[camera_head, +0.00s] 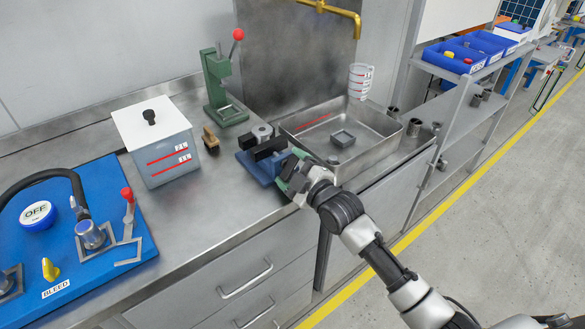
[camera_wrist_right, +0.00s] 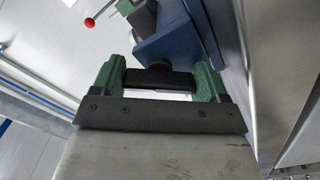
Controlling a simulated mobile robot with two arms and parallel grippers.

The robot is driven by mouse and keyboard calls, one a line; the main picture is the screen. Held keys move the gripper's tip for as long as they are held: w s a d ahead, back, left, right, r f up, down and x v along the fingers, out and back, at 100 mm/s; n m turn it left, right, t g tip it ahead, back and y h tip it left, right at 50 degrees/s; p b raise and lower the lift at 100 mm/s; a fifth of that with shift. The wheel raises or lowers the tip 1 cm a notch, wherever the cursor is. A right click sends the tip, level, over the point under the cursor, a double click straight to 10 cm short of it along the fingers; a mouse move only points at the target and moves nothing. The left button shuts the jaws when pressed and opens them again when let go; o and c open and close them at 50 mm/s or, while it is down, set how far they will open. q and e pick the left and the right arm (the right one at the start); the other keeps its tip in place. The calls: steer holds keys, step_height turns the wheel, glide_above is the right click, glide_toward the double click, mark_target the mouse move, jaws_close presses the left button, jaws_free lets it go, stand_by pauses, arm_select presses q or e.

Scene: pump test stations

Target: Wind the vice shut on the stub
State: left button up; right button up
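The blue vice (camera_head: 257,168) with black jaws stands near the bench's front edge. A grey metal cylinder, apparently the stub (camera_head: 262,131), shows at its jaws; whether the jaws touch it I cannot tell. My right gripper (camera_head: 292,172) is at the vice's right end. In the right wrist view its green fingers (camera_wrist_right: 158,85) stand apart at the two ends of the vice's black handle bar (camera_wrist_right: 160,79), which fills the gap between them. The blue vice body (camera_wrist_right: 178,42) is just beyond. My left gripper is not in view.
A metal sink tray (camera_head: 375,153) lies right of the vice, a green press (camera_head: 222,88) behind. A lidded box (camera_head: 160,150) and a brush (camera_head: 210,138) stand to the left. A blue test panel (camera_head: 95,270) fills the near left. Bare bench lies in front of the box.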

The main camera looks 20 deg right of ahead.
steer(key=shift+r+m+p, duration=0.1)
steer(key=shift+m+p, duration=0.45)
steer(key=shift+m, duration=0.05)
steer(key=shift+m+p, duration=0.4)
steer(key=shift+m, duration=0.2)
steer(key=shift+m+p, duration=0.35)
steer(key=shift+m, duration=0.75)
steer(key=shift+a+f, duration=0.1)
steer(key=shift+f, duration=0.1)
steer(key=o, duration=0.6)
steer(key=shift+o, duration=0.2)
steer(key=v, duration=1.1)
steer(key=shift+b, duration=0.4)
steer(key=shift+c, duration=0.3)
